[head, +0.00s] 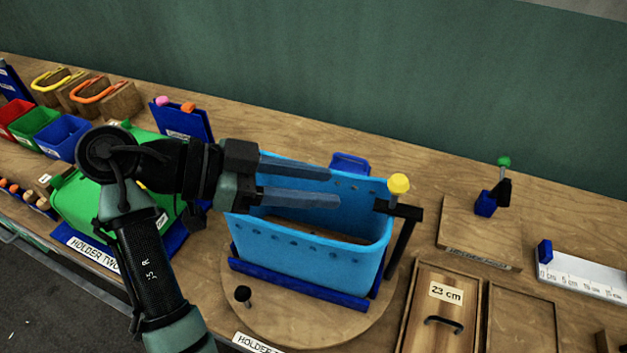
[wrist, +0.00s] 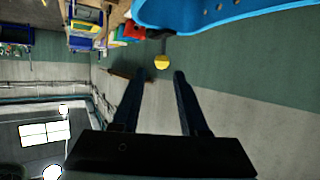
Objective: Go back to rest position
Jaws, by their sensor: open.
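My gripper (head: 300,182) is open and empty. In the head view its two dark fingers point right, in front of or above the blue bin (head: 310,255); the exact height I cannot tell. In the wrist view my gripper (wrist: 160,75) shows both fingers apart with nothing between them. The blue bin stands in a dark blue frame on a round wooden board. Its rim also shows at the top of the wrist view (wrist: 225,14). A yellow knob (head: 399,184) on a black clamp sits at the bin's right edge, and shows beyond the fingertips in the wrist view (wrist: 161,62).
A green bin (head: 70,205) stands left, partly hidden by my arm. Small red, green and blue bins (head: 62,137) are farther left. A wooden box marked 23 cm (head: 440,310), a green-knobbed clamp (head: 504,162) and a ruler (head: 585,272) lie right. Open table lies at the back.

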